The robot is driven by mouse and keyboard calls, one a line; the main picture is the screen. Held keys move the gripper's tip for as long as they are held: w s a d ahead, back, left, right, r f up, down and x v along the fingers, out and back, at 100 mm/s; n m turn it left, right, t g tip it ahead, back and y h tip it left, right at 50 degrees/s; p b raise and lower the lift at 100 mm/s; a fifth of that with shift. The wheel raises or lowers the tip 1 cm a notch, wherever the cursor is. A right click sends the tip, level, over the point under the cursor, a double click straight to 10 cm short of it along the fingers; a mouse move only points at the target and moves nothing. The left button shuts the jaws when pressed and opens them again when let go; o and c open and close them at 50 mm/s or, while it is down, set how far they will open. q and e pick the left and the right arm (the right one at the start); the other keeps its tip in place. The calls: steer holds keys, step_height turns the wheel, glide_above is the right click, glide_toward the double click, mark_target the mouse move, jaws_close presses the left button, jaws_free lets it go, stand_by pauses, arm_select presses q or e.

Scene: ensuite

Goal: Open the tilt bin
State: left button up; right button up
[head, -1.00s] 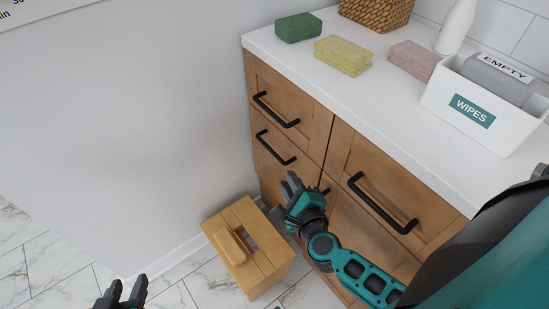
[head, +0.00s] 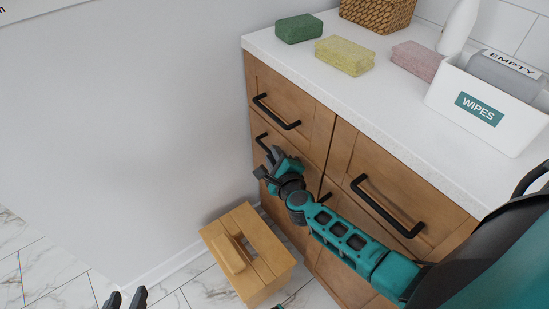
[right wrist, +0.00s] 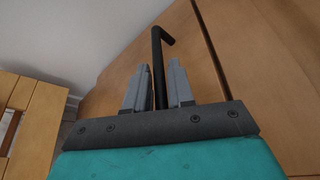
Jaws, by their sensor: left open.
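The wooden cabinet has black bar handles on its front panels; I cannot tell from the pictures which panel is the tilt bin. My right gripper (head: 266,162) is at the lower left panel, by its black handle (head: 262,140), which it partly covers in the head view. In the right wrist view the handle (right wrist: 157,65) runs between the two grey fingers of my right gripper (right wrist: 159,85), with slim gaps at its sides. That panel looks closed. My left gripper (head: 126,298) is open and empty at the bottom edge of the head view, far from the cabinet.
A wooden step stool (head: 270,245) stands on the tiled floor close in front of the cabinet. The white countertop (head: 400,110) holds sponges, a basket (head: 378,12) and a white wipes box (head: 470,128). A plain wall (head: 120,130) is left of the cabinet. The floor at left is clear.

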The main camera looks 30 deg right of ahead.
arm_select(q)
steer(key=shift+d, duration=0.1)
arm_select(e)
jaws_close()
stand_by(0.5)
